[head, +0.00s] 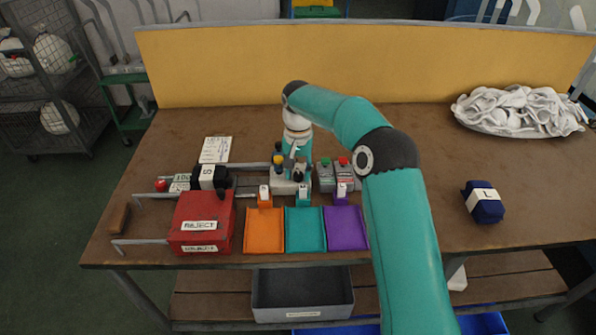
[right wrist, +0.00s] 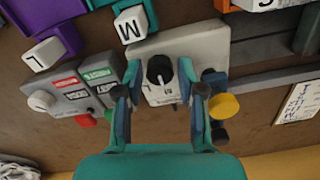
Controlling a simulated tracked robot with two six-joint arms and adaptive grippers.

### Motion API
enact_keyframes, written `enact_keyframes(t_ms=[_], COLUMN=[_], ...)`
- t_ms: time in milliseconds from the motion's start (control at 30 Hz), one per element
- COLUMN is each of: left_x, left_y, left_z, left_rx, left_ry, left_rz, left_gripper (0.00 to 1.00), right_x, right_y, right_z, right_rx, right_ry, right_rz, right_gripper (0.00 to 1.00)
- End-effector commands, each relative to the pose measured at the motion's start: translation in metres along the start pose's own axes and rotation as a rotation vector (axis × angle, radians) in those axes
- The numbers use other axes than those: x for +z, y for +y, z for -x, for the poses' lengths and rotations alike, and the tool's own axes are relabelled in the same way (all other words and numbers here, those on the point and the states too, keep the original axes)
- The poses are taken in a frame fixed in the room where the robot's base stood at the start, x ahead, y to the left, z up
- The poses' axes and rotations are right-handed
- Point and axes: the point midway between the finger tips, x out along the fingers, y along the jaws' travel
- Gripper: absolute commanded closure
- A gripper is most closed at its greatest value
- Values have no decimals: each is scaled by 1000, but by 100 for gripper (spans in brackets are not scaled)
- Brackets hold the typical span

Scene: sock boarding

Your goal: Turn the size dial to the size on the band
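The size dial is a black knob (right wrist: 160,69) on a pale grey box (right wrist: 190,48), with small markings that I cannot read. The box also shows in the head view (head: 291,187). My right gripper (right wrist: 160,92) is open, its two fingers apart on either side of the dial, with no clear contact. In the head view the right gripper (head: 293,160) hangs over the box, small and partly hidden. A dark blue rolled bundle (head: 483,210) with a white band (head: 483,194) marked L lies at the right of the table. My left gripper is not in view.
Orange (head: 265,232), teal (head: 305,231) and purple (head: 346,230) trays stand in front of the box. A red reject box (head: 203,222) is to their left. Grey button boxes (head: 336,174) adjoin on the right. White socks (head: 518,110) are heaped at back right.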

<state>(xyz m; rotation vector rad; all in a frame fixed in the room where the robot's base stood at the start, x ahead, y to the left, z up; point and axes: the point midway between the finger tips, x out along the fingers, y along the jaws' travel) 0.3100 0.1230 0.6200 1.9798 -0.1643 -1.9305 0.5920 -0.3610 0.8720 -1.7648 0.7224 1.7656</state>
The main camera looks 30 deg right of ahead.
Motion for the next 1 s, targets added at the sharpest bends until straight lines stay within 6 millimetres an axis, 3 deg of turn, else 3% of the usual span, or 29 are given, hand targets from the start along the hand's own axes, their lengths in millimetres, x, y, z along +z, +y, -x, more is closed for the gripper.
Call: enact_keyframes(t_ms=[200, 433, 767, 1000], left_x=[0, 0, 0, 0], left_y=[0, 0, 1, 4], left_z=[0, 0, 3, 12], left_rx=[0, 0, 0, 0], left_ry=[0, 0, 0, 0], left_rz=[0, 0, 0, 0], left_gripper=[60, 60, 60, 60], right_x=[0, 0, 0, 0], right_y=[0, 0, 0, 0], right_z=[0, 0, 1, 3], right_rx=[0, 0, 0, 1], right_ry=[0, 0, 0, -1], right_rz=[0, 0, 31, 143], right_gripper=[63, 100, 100, 100])
